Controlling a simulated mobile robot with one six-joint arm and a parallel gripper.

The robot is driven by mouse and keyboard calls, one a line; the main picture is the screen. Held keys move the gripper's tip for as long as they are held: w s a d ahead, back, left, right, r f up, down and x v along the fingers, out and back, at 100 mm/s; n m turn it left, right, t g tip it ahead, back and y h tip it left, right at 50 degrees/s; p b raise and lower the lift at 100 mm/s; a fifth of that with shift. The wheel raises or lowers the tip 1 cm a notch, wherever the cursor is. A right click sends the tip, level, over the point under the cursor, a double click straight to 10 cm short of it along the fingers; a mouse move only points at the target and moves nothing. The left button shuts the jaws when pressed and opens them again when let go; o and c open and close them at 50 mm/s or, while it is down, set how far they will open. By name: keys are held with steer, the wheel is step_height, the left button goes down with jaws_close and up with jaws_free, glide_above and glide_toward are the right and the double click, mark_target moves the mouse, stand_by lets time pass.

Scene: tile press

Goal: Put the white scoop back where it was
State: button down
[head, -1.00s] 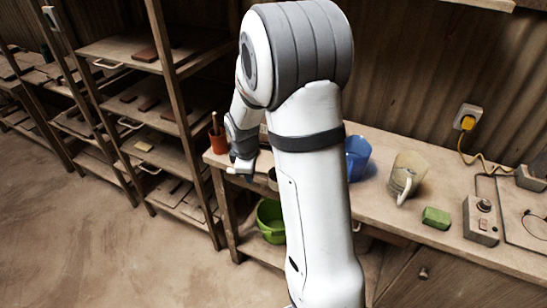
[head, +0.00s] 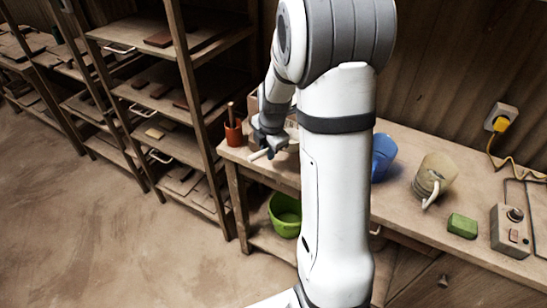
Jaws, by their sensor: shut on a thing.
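My gripper (head: 268,146) is over the left end of the wooden bench (head: 398,206), close to the orange-brown pot. It is shut on a slim white thing, which I take to be the white scoop (head: 258,155). Only a short pale part of it sticks out to the lower left of the fingers. The rest is hidden by the fingers, and I cannot tell whether it touches the bench.
The pot (head: 233,134) holds upright sticks. A blue container (head: 383,157), a beige jug (head: 434,176), a green block (head: 462,225) and a grey control box (head: 511,230) stand rightward. A green bucket (head: 286,214) is below. Shelving (head: 186,135) stands left.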

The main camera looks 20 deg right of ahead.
steer(key=shift+s+x, duration=0.25)
steer(key=shift+x, duration=0.85)
steer(key=shift+s+x, duration=0.2)
steer(key=shift+x, duration=0.9)
steer(key=shift+d+f, duration=0.1)
steer(key=shift+f, duration=0.15)
steer(key=c, duration=1.3)
jaws_free()
steer(key=shift+r, duration=0.2)
steer(key=v, duration=1.1)
steer(key=shift+s+a+r+m, duration=1.2)
steer(key=shift+s+a+m, duration=0.2)
steer(key=shift+s+m, duration=2.05)
steer(key=shift+s+a+r+m, duration=1.2)
steer(key=shift+s+a+m, duration=0.25)
steer(key=shift+s+m, duration=2)
steer(key=shift+s+a+r+m, duration=1.15)
steer(key=shift+s+a+m, duration=0.25)
steer(key=shift+s+m, duration=2.05)
